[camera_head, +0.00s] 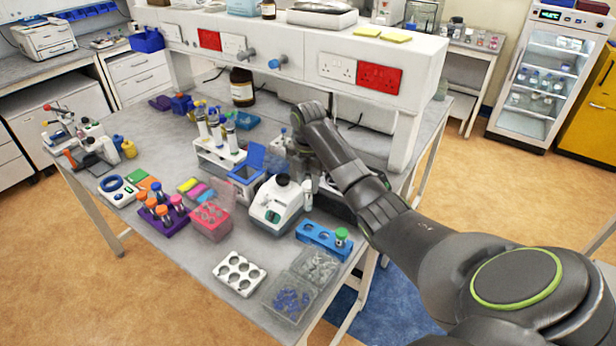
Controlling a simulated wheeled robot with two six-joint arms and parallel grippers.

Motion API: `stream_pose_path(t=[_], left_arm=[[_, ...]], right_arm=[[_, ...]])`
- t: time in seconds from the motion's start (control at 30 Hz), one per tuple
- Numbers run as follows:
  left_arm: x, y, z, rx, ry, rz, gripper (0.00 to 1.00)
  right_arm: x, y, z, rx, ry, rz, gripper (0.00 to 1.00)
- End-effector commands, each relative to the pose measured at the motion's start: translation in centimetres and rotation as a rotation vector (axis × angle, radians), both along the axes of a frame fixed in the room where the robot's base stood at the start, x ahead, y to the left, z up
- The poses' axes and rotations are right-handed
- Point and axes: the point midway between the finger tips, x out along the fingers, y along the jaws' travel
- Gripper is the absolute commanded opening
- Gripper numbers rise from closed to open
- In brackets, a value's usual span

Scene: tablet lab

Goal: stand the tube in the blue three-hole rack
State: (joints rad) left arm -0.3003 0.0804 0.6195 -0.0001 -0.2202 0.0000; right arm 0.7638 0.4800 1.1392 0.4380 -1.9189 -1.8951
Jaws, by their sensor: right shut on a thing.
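The blue three-hole rack (318,241) stands near the front right edge of the bench. A green-capped tube (341,236) is in its right end, and its other holes look empty. My right gripper (306,181) points down behind and above the rack, beside the white benchtop device. It is shut on a pale, white-topped tube (307,195), which hangs roughly upright, apart from the rack. The fingertips are small and partly hidden by the device and the dark wrist. My left gripper is out of view.
The white device (276,205) stands close left of the gripper. A white six-hole rack (240,273) and clear boxes (290,297) lie in front. Pink (210,222) and purple (163,223) racks stand left. An overhead shelf (300,55) runs behind my arm.

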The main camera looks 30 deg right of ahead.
Motion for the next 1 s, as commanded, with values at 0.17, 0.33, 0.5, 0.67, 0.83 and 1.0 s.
stream_pose_path(t=[0.17,0.33,0.5,0.67,0.83,1.0], left_arm=[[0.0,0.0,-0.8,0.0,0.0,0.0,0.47],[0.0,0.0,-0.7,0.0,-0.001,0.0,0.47],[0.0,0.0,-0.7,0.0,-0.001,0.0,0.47],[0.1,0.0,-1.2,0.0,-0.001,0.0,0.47],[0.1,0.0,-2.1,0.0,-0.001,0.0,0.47],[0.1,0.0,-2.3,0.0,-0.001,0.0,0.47]], right_arm=[[0.0,0.0,-2.2,0.001,0.001,0.0,0.1],[0.0,0.0,-2.3,0.0,-0.001,0.0,0.1],[0.0,0.0,-2.4,0.0,-0.001,0.0,0.1],[-0.1,0.0,-3.7,0.001,0.003,-0.001,0.1],[0.0,0.1,-5.9,0.0,0.002,0.0,0.1],[0.0,0.0,-6.6,0.0,-0.001,0.001,0.1]])
